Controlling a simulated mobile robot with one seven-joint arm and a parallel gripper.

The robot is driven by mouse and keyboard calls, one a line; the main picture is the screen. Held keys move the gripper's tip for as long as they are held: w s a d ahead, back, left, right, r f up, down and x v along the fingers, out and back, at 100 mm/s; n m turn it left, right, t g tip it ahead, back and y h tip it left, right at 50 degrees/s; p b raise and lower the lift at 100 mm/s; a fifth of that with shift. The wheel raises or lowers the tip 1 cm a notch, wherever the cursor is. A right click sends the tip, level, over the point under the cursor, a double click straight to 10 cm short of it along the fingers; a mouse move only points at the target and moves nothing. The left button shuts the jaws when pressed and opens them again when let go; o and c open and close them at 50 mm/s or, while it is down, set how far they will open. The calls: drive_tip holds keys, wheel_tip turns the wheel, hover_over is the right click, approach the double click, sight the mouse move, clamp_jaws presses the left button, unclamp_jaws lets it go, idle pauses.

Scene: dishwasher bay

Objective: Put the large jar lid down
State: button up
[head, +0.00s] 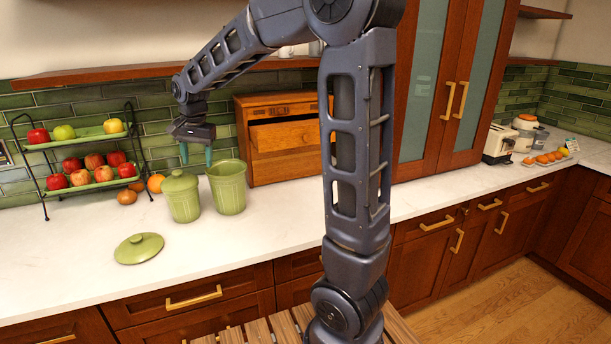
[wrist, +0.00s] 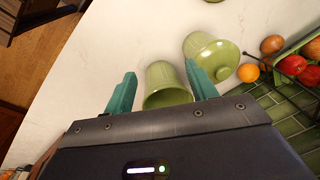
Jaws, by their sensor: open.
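A green jar lid (head: 139,248) with a knob on top lies flat on the white counter, in front of two green jars. I take it to be the large jar lid. A sliver of it shows at the top edge of the wrist view (wrist: 213,1). The large jar (head: 228,190) stands open, without a lid; it also shows in the wrist view (wrist: 164,80). A smaller lidded jar (head: 181,198) stands at its left. My gripper (head: 197,162) is open and empty, with its teal fingers apart above and behind the jars, away from the lid.
A two-tier fruit rack (head: 88,160) stands at the left, with an onion (head: 127,197) and an orange (head: 156,183) beside it. A wooden drawer box (head: 282,138) stands behind the jars. The counter (head: 75,240) around the lid is clear.

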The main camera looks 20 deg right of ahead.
drive_tip(key=s+d+r+n+t, duration=0.1)
drive_tip(key=s+d+r, duration=0.1)
drive_tip(key=s+d, duration=0.45)
drive_tip(key=s+d+r+n+t, duration=0.15)
drive_tip(key=s+d, duration=0.25)
drive_tip(key=d, duration=0.5)
drive_tip(key=s+d+f+n, duration=0.3)
drive_tip(key=s+d, duration=0.6)
drive_tip(key=s, duration=0.4)
drive_tip(key=shift+s+d+f+t+h, duration=0.15)
drive_tip(key=shift+d+f+t+h, duration=0.1)
drive_tip(key=shift+t+h, duration=0.15)
